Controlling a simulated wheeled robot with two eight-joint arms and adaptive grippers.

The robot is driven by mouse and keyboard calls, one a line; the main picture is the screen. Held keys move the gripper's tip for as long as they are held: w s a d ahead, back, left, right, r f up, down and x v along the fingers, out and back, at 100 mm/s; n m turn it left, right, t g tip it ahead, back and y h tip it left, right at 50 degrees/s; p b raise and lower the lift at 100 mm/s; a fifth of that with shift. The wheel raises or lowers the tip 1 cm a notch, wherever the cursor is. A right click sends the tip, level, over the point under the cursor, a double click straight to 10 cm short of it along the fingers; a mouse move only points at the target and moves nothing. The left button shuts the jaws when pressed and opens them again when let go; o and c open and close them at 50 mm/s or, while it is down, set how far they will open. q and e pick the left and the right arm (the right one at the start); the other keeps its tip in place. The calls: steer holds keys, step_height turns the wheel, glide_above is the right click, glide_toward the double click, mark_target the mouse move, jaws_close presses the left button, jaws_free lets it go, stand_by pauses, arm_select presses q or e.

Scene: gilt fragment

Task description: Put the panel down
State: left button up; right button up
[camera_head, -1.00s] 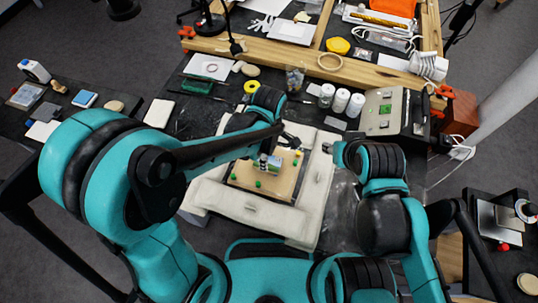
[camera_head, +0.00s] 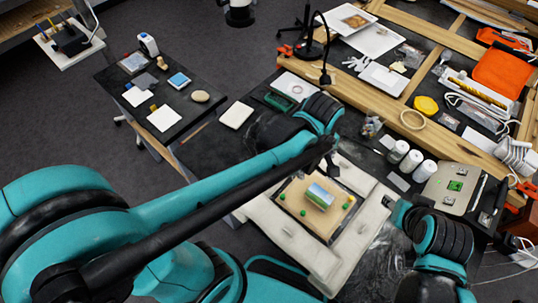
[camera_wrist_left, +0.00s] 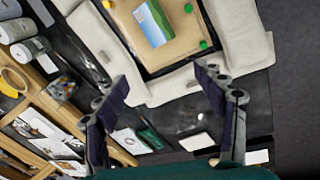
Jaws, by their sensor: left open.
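The panel (camera_head: 319,196) is a small rectangle painted with a blue and green landscape. It lies on a tan board (camera_head: 296,188) with green and yellow knobs, inside a pale padded surround (camera_head: 262,219). It also shows at the top of the left wrist view (camera_wrist_left: 154,22). My left gripper (camera_wrist_left: 163,82) is open and empty, its fingers apart from the panel; in the head view its fingers are mostly hidden by its own arm. My right gripper (camera_head: 391,203) is to the right of the surround, away from the panel, too small to read its jaws.
A wooden frame (camera_head: 365,100) crosses behind. A side table (camera_head: 165,97) with small items is at the left. Clear plastic sheeting (camera_head: 362,262) lies near the right arm.

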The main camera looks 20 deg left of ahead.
arm_select(q)
steer(key=s+a+r+m+t, duration=0.1)
steer(key=s+a+m+t, duration=0.1)
steer(key=a+m, duration=0.3)
steer(key=s+a+r+m+t, duration=0.2)
steer(key=s+a+m+t, duration=0.1)
steer(key=a+m, duration=0.3)
steer(key=shift+a+r+y, duration=0.3)
steer(key=shift+a, duration=0.7)
arm_select(e)
steer(key=shift+s, duration=0.15)
